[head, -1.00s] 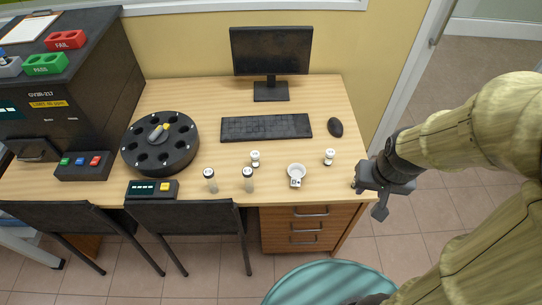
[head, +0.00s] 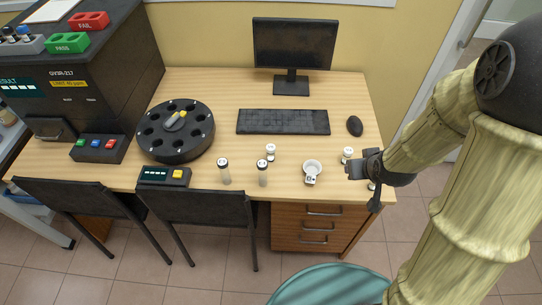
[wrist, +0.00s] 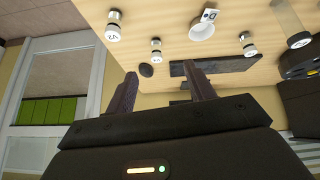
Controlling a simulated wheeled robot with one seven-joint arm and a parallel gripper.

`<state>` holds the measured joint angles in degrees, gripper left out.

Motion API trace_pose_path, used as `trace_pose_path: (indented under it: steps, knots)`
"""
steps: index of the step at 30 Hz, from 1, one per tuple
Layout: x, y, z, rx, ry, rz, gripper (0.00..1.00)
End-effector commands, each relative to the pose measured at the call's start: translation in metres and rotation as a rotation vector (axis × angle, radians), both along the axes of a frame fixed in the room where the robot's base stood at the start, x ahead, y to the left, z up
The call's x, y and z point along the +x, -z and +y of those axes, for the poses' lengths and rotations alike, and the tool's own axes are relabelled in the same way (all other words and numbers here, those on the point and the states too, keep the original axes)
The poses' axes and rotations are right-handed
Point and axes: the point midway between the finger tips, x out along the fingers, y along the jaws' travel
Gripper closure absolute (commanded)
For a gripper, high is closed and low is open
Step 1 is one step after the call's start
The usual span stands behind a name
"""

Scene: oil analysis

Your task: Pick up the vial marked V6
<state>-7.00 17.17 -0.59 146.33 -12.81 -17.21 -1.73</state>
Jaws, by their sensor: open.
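Several small white-capped vials stand on the desk. Two taller ones, left (head: 224,172) and right (head: 262,174), stand near the front edge. A shorter one (head: 270,153) is behind them, and another (head: 347,154) is just left of my gripper. A further vial (head: 371,186) is partly hidden by my gripper at the desk's right front corner. I cannot read which one is V6. My gripper (head: 364,184) is open and empty; its fingers (wrist: 162,76) also show in the wrist view.
A white bowl-like dish (head: 312,168) stands between vials. A black round carousel (head: 176,138), a display box (head: 164,176), keyboard (head: 283,122), mouse (head: 354,126) and monitor (head: 291,45) are on the desk. Black chairs (head: 200,210) and a teal seat (head: 330,285) stand in front.

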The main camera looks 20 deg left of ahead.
Motion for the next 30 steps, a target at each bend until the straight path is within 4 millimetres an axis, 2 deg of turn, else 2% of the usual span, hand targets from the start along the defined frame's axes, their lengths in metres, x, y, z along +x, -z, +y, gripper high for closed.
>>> trace_pose_path:
  steps: [1,7,12,15,20,30]
  knots:
    - [0.007,0.017,0.014,0.014,-0.056,-0.036,0.46]
    - [0.026,0.050,0.073,0.116,-0.264,-0.207,0.46]
    - [0.023,0.072,0.125,0.254,-0.418,-0.335,0.46]
    - [0.016,0.078,0.148,0.335,-0.479,-0.393,0.46]
    - [0.009,0.079,0.165,0.407,-0.522,-0.444,0.46]
    - [0.009,0.078,0.168,0.415,-0.527,-0.451,0.46]
